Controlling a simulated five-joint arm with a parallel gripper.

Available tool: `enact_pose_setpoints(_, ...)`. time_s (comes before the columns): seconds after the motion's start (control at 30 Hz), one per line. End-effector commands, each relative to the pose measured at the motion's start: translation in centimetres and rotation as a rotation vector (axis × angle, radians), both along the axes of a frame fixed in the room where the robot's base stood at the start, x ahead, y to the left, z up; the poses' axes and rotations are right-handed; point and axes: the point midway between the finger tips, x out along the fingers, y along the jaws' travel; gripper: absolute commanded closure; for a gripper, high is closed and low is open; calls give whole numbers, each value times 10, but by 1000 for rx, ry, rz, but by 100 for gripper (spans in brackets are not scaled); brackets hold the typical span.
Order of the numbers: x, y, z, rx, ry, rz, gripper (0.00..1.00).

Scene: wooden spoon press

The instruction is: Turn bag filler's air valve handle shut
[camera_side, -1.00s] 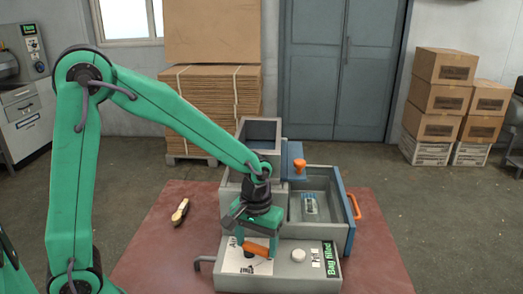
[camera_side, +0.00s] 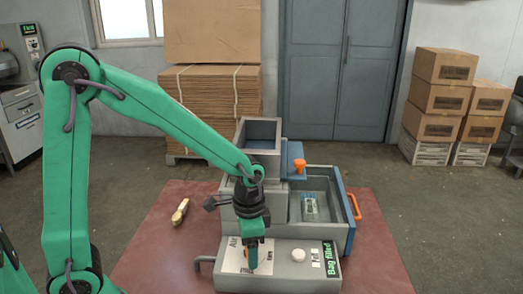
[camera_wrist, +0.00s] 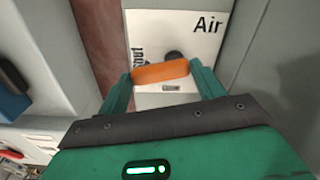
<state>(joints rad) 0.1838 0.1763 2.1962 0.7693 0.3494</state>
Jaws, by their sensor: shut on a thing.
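The air valve handle (camera_wrist: 162,72) is an orange bar. In the wrist view it lies across the picture between the two green fingers of my gripper (camera_wrist: 160,77), which are shut on its ends. Behind it is a white plate (camera_wrist: 150,28) reading "Air", with a partly covered word ending in "out" or "hut" and a dark round knob. In the side view my gripper (camera_side: 251,262) points down at the plate on the front panel of the grey bag filler (camera_side: 300,252), and its fingers hide most of the handle.
A white round button (camera_side: 298,255) sits right of the plate. Behind are an open bin (camera_side: 325,185), an orange knob (camera_side: 300,166) and an orange side handle (camera_side: 353,206). A small tool (camera_side: 180,212) lies on the red table (camera_side: 150,250), left of the machine.

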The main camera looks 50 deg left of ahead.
Motion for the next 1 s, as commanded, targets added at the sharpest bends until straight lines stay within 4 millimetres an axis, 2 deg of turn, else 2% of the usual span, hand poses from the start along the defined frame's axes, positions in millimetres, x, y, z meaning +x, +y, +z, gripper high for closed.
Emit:
enact_pose_setpoints(0.2,-2,2,1,0,-1,-154,56)
enact_pose_setpoints(0.4,-4,3,1,0,-1,-236,56)
enact_pose_setpoints(0.93,-4,3,1,0,-1,-270,56)
enact_pose_setpoints(0.97,-4,3,1,0,-1,-270,29)
enact_pose_setpoints(1.0,-4,3,1,0,-1,-270,21)
